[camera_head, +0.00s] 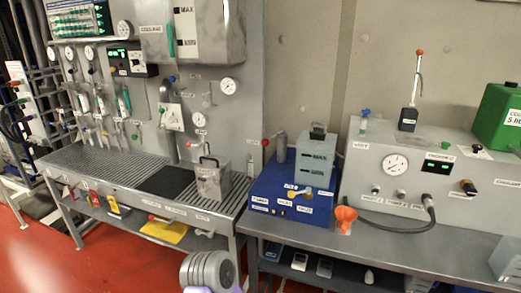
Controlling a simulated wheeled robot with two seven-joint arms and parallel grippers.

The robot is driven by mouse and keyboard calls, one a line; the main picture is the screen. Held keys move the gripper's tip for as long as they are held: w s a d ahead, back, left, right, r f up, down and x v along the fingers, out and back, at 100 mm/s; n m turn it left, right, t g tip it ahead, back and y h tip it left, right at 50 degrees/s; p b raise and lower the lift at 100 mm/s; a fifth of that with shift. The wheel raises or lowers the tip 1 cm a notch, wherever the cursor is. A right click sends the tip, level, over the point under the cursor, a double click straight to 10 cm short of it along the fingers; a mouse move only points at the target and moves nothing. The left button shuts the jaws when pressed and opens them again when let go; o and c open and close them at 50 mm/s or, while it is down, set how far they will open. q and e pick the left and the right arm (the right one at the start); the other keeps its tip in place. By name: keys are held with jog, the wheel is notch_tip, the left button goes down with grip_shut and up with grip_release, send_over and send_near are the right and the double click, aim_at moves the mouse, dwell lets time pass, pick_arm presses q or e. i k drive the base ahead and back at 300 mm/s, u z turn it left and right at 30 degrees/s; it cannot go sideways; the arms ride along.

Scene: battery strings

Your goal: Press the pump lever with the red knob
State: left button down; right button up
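The pump lever (417,75) stands nearly upright on top of the large grey console on the right bench. It is a thin metal rod with a small orange-red knob (420,51) at its upper end. Its foot is a black block (408,119) with a small label too small to read. Nothing touches the knob or rod. Neither of my grippers can be made out, so whether they are open or shut does not show.
The grey console (455,200) carries a gauge (395,164) and a green display. A green case (500,117) stands right of the lever, and a blue-capped fitting (364,121) to its left. A blue box (290,195) and orange funnel (345,218) stand further left. A concrete wall lies behind.

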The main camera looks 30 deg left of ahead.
aim_at(265, 142)
jog(key=k, duration=1)
jog(key=u, duration=0.45)
jog(key=i, duration=0.5)
jog(key=u, duration=0.55)
jog(key=i, duration=0.85)
jog(key=z, duration=0.85)
jog(key=i, duration=0.45)
jog(key=z, duration=0.4)
